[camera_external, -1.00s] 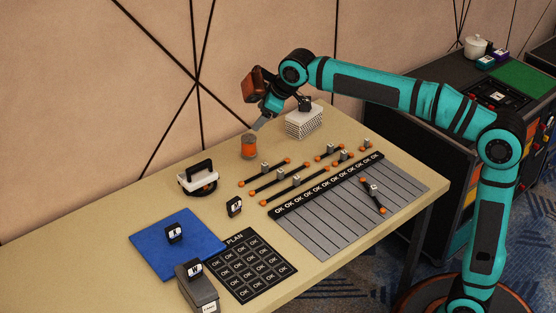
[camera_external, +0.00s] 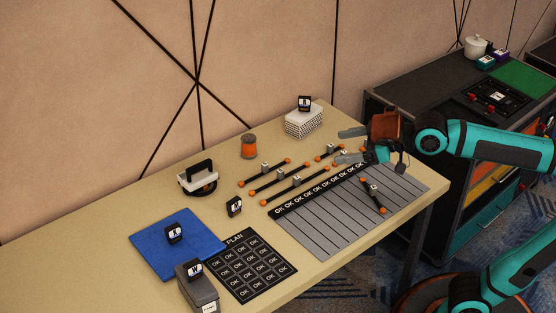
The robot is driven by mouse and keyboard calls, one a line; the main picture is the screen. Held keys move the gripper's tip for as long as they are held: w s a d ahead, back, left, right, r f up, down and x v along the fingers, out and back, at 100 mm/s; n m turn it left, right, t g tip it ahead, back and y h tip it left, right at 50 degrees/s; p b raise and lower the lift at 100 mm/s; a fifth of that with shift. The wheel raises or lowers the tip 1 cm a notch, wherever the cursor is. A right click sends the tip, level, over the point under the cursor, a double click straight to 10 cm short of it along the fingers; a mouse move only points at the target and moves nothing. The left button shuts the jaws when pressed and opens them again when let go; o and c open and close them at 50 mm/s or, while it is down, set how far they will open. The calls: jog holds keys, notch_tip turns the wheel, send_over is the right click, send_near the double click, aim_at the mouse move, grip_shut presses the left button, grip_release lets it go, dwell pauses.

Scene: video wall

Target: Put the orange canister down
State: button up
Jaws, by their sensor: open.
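The orange canister (camera_external: 248,147) stands upright on the tan table (camera_external: 105,232), near its back edge, with a grey top. Nothing touches it. My gripper (camera_external: 352,146) is to the right of the canister and well apart from it, over the right end of the table. Its two grey fingers point left and are spread, with nothing between them.
A white perforated box (camera_external: 303,123) with a black tag on it stands at the back right. Several black rods with orange ends (camera_external: 277,185) lie before the canister. A black-handled white tool (camera_external: 198,178) is left of it. A grey striped board (camera_external: 335,218) lies in front.

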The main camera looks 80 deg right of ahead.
jog(key=s+a+f+t, duration=0.1)
jog(key=s+a+t, duration=0.1)
jog(key=s, duration=0.4)
jog(key=s+a+f+t+y, duration=0.1)
jog(key=s+a+f, duration=0.1)
jog(key=s, duration=0.4)
jog(key=shift+s+a+f+t+y, duration=0.3)
jog(key=shift+s+a+t, duration=0.1)
jog(key=shift+a, duration=0.25)
